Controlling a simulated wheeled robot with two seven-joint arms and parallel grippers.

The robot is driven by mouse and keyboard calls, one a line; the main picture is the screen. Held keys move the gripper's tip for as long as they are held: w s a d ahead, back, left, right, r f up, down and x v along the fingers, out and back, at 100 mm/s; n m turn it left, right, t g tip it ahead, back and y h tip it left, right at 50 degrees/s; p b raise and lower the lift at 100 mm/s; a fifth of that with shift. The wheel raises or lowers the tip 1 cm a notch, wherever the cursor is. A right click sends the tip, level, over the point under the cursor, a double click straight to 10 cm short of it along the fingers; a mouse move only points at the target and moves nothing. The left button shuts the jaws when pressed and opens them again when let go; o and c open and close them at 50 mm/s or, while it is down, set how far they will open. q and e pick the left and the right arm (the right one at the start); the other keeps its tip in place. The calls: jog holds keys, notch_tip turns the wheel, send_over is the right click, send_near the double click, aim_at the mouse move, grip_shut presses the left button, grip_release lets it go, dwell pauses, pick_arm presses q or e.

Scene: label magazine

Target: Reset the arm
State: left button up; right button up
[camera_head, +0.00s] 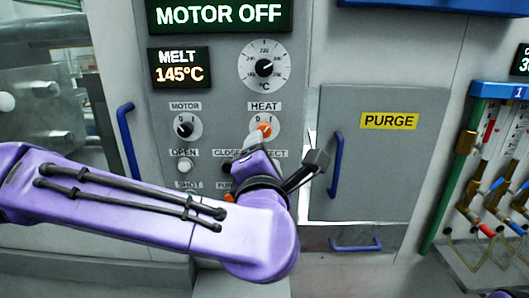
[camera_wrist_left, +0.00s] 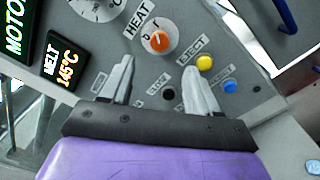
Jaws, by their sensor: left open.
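My purple left arm comes in from the left in the head view and bends up to the control panel (camera_head: 222,75). My left gripper (camera_head: 252,142) is at the orange HEAT knob (camera_head: 264,129), its fingers partly overlapping the dial there. In the left wrist view the gripper (camera_wrist_left: 158,67) is open, with two grey fingers apart and nothing between them. The HEAT knob (camera_wrist_left: 159,41) lies just beyond the fingertips, apart from them in the picture; contact cannot be told. My right gripper is in neither view.
The MOTOR knob (camera_head: 184,129) and OPEN button (camera_head: 183,165) are left of my gripper. My forearm hides some lower buttons. A yellow button (camera_wrist_left: 204,62) and blue button (camera_wrist_left: 230,86) show beside the fingers. A PURGE door (camera_head: 385,175) with blue handle (camera_head: 335,165) stands right.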

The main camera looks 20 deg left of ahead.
pick_arm(q)
jog(key=shift+s+d, duration=0.15)
jog(key=shift+s, duration=0.35)
